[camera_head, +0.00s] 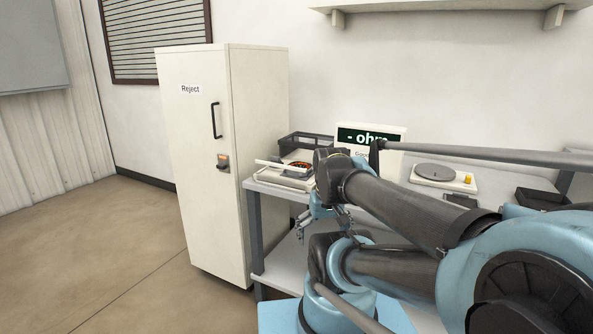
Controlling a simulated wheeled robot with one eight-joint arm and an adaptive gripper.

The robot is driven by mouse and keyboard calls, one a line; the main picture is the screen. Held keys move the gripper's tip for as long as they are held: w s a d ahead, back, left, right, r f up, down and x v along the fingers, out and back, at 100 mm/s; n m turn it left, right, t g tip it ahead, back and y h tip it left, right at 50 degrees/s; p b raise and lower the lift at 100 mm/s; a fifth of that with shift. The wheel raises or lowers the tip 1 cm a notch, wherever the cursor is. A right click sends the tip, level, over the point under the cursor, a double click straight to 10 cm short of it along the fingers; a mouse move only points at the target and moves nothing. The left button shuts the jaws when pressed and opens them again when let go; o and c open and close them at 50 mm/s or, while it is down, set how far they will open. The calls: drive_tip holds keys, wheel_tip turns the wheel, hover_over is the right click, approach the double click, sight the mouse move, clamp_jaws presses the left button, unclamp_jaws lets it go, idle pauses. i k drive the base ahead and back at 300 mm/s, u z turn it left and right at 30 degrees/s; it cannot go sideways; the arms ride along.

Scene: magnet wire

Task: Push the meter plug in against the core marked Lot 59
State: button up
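I cannot make out the meter plug, and no label reading Lot 59 is legible. A small copper-red round item (301,164) lies by a white device on the left end of the bench; I cannot tell whether it is a core. My gripper (301,230) hangs in front of the bench's left end, below its top and apart from these things. It is small and partly hidden by my arm, so its opening is unclear.
A tall cream cabinet (205,150) marked Reject stands shut left of the bench (270,190). A dark tray (305,141) sits behind the white device. A white scale-like unit (443,178) and a dark bin (540,199) are at right. Floor (90,255) at left is clear.

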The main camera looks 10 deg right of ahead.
sight(275, 158)
drive_tip(key=z, duration=0.1)
drive_tip(key=k, duration=1.2)
drive_tip(key=u, duration=0.4)
drive_tip(key=i, duration=1.75)
drive_tip(key=z, duration=0.3)
